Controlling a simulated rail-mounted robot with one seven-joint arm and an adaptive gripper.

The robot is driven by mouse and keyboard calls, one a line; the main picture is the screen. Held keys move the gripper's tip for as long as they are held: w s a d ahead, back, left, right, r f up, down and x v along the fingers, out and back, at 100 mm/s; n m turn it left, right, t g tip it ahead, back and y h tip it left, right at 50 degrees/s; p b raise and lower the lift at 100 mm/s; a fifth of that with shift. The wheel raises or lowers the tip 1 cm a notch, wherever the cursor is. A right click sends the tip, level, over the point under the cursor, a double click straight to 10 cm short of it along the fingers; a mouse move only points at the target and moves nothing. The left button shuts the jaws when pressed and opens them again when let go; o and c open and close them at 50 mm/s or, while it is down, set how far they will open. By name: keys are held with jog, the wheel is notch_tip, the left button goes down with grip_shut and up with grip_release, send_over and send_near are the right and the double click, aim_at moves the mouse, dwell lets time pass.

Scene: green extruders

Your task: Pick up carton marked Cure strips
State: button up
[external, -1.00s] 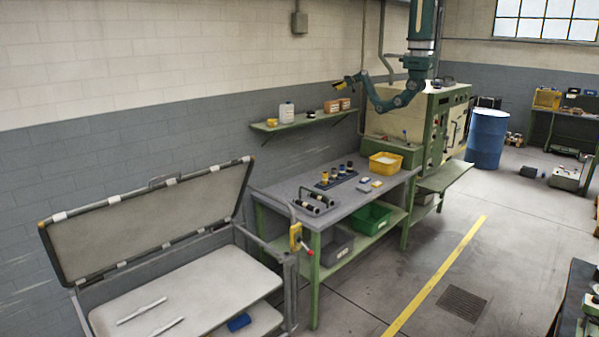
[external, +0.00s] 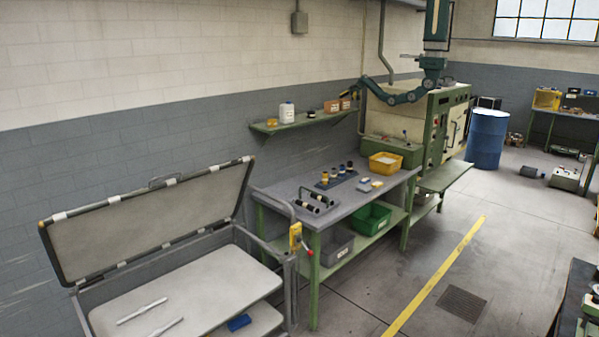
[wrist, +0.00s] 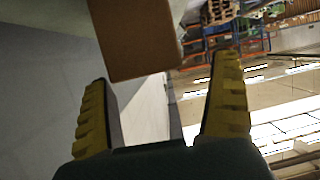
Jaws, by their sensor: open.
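Two brown cartons stand on the wall shelf, a left one (external: 332,106) and a right one (external: 345,104). Their markings are too small to read, so I cannot tell which is Cure strips. My gripper (external: 349,94) is at the shelf's right end, close to the cartons. In the wrist view my gripper (wrist: 162,82) is open, with yellow ribbed fingers. A brown carton (wrist: 140,45) shows ahead, at the fingertips and between their lines. Nothing is held. Its upper part is cut off by the frame.
The green shelf (external: 300,125) also holds a white jug (external: 287,113) and a small orange item (external: 271,122). The wall lies directly behind it. Below is a workbench (external: 285,190) with a yellow bin (external: 385,162). The air in front of the shelf is clear.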

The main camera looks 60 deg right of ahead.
aim_at(343, 105)
jog(key=x, duration=0.1)
jog(key=p+x, duration=0.1)
jog(key=x, duration=0.1)
jog(key=p+x, duration=0.1)
jog(key=shift+w+a+r, duration=0.25)
jog(key=shift+w+r, duration=0.05)
jog(key=shift+r, duration=0.05)
jog(key=shift+a+f, duration=0.15)
jog(key=shift+f, duration=0.15)
jog(key=shift+r, duration=0.1)
jog(key=c, duration=1.4)
